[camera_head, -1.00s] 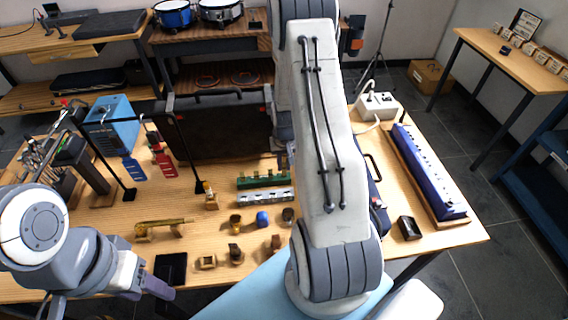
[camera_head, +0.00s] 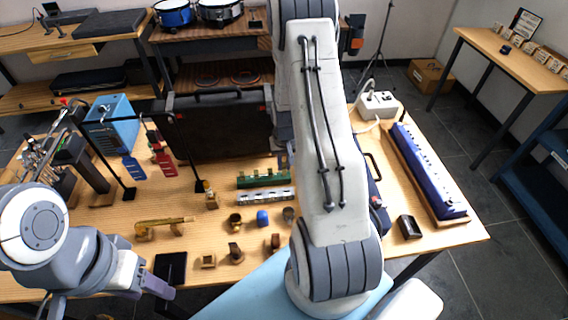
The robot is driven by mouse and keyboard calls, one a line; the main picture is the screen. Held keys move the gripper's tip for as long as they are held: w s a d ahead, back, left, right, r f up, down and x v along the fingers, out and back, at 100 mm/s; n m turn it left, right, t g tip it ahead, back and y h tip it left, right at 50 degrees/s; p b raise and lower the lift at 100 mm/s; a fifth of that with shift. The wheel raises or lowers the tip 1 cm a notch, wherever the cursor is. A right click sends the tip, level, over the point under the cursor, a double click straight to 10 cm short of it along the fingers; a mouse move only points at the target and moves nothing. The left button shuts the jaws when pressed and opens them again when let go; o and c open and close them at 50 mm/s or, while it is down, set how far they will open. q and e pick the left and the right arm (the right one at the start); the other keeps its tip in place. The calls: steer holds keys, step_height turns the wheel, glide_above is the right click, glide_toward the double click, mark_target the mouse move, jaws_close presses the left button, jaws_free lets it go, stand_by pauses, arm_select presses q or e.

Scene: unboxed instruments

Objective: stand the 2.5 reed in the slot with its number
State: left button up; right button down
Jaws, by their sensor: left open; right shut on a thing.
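My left gripper (camera_head: 155,286) is at the lower left, low over the front edge of the table. It is open with nothing seen between its fingers. My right arm rises from the bottom middle and folds away over the table. Its forearm covers the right gripper and whatever is there. I cannot make out the 2.5 reed or any slot numbers at this size. A long green piece (camera_head: 258,181) lies behind a silver piece (camera_head: 264,197) in the middle of the table, just left of my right arm. I cannot tell whether either has the slots.
Several small brass, blue and wooden pieces stand in front of the silver piece. A brass instrument (camera_head: 163,226) lies left of them. A large dark case (camera_head: 222,131) stands behind. A long blue instrument (camera_head: 430,172) lies at the right, with a black block (camera_head: 409,227) near it.

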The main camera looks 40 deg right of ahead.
steer(key=shift+f+b, duration=0.75)
steer(key=shift+f, duration=0.45)
stand_by(0.6)
steer(key=c, duration=0.8)
jaws_free()
steer(key=shift+o, duration=0.2)
steer(key=shift+r, duration=0.1)
step_height(320, 180, up, 10)
steer(key=s, duration=0.1)
steer(key=shift+a+r+b, duration=0.15)
steer(key=shift+a+b, duration=0.2)
